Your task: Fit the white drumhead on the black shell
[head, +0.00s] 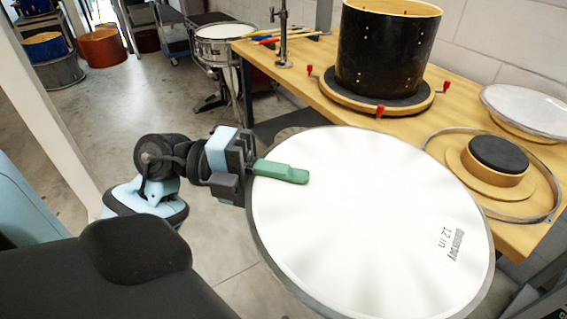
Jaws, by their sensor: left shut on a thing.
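The white drumhead (350,240) is a large disc with a grey rim, a "12 in" label and a green tab (281,172) at its left edge. My left gripper (250,168) is shut on the drumhead at that tab and holds it tilted, face toward the camera, in front of the bench. The black shell (385,52) stands upright on a round wooden base with a dark pad (350,100) on the bench, behind the drumhead and apart from it. Its top shows a bare wooden edge. My right gripper is not in view.
The wooden bench (455,95) runs along the wall. Red clamps (380,111) surround the base. A metal hoop (548,213) lies around a wooden block with a black pad (498,153). Another pale drumhead (525,108) lies at right. A metal stand (283,40) and sticks are at back left.

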